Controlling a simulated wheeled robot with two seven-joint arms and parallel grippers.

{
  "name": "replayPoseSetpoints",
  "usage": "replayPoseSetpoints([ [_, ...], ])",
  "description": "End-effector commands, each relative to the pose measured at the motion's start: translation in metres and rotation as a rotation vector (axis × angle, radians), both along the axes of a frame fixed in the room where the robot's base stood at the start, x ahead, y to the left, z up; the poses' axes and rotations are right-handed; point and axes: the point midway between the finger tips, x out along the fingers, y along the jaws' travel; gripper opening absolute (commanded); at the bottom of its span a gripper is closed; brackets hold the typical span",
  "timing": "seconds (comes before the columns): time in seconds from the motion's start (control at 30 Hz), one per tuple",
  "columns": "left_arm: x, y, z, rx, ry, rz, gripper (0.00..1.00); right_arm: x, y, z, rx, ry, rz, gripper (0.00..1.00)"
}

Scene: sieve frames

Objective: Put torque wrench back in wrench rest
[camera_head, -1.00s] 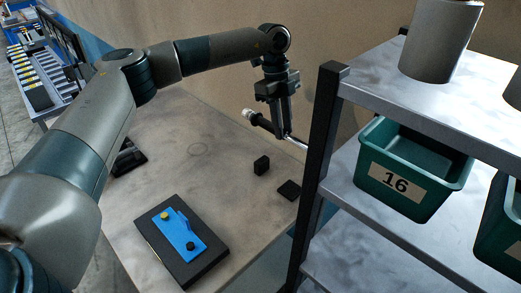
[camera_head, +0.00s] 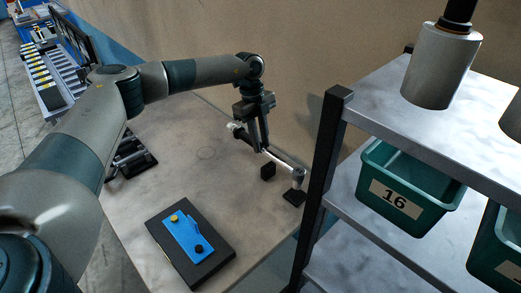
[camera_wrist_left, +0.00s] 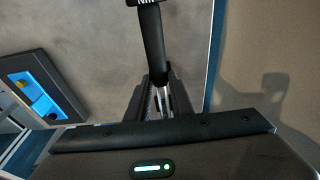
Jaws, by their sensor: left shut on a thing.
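The torque wrench (camera_head: 281,159) has a silver shaft, a dark handle and a pale end knob. My left gripper (camera_head: 260,149) points down and is shut on its handle. The wrist view shows the dark handle (camera_wrist_left: 152,45) running up from between the jaws (camera_wrist_left: 160,97). The wrench rest seems to be two small black blocks on the table, a near-wall block (camera_head: 268,171) and a flatter right block (camera_head: 293,197). The wrench slants above them, its ratchet head over the right block. I cannot tell if it touches either. My right gripper is out of view.
A black board with a blue plate (camera_head: 187,237) lies at the front of the table (camera_head: 195,180). A shelf post (camera_head: 322,180) stands close right of the wrench head. A green bin (camera_head: 420,205) and a grey cylinder (camera_head: 438,68) are on the shelves.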

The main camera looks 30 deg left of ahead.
Motion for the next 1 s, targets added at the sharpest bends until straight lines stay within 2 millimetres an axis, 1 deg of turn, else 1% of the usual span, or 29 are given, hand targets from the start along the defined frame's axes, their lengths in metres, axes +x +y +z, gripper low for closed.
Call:
replayPoseSetpoints([
  [0.07,0.001,-0.001,0.001,-0.002,-0.002,0.0,0.0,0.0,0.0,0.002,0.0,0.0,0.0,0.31],
  [0.17,0.0,-0.001,-0.005,-0.002,0.001,0.001,0.0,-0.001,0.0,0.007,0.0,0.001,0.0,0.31],
  [0.33,0.0,-0.001,-0.024,-0.002,0.002,0.001,0.0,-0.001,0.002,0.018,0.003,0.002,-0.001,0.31],
  [0.5,0.001,-0.001,-0.037,-0.002,-0.001,0.001,0.0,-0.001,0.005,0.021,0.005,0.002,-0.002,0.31],
  [0.93,0.0,0.0,-0.043,0.0,-0.001,0.001,0.0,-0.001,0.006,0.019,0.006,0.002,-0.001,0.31],
  [0.97,-0.001,0.0,-0.045,0.002,0.002,0.001,0.23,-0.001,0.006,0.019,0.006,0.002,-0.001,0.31],
  [1.0,-0.001,0.0,-0.044,0.002,0.002,0.001,0.33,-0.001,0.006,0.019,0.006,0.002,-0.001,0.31],
])
